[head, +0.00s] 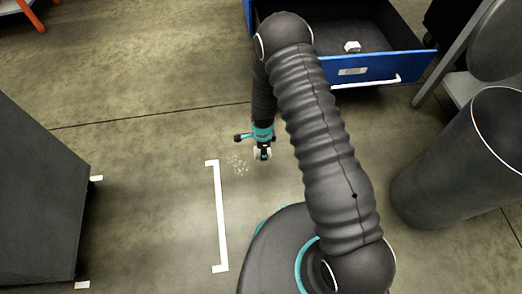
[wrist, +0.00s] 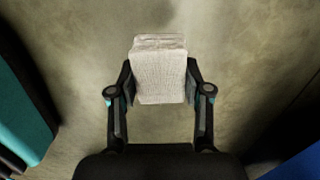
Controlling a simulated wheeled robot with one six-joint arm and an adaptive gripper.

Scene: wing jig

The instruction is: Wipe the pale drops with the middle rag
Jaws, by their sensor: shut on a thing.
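My gripper (head: 262,154) is low over the floor in the head view, just right of the pale drops (head: 237,163), a small patch of light specks. In the wrist view my gripper (wrist: 160,88) is shut on a pale folded rag (wrist: 160,70), which sits between the two fingers and sticks out past them. In the head view only a small white bit of the rag shows at the fingertips. I cannot tell whether it touches the floor. The drops do not show clearly in the wrist view.
A blue drawer (head: 372,72) stands open at the back, with a small white thing (head: 352,47) inside. A white floor line (head: 221,215) lies left of my base. A dark box (head: 35,195) stands at the left.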

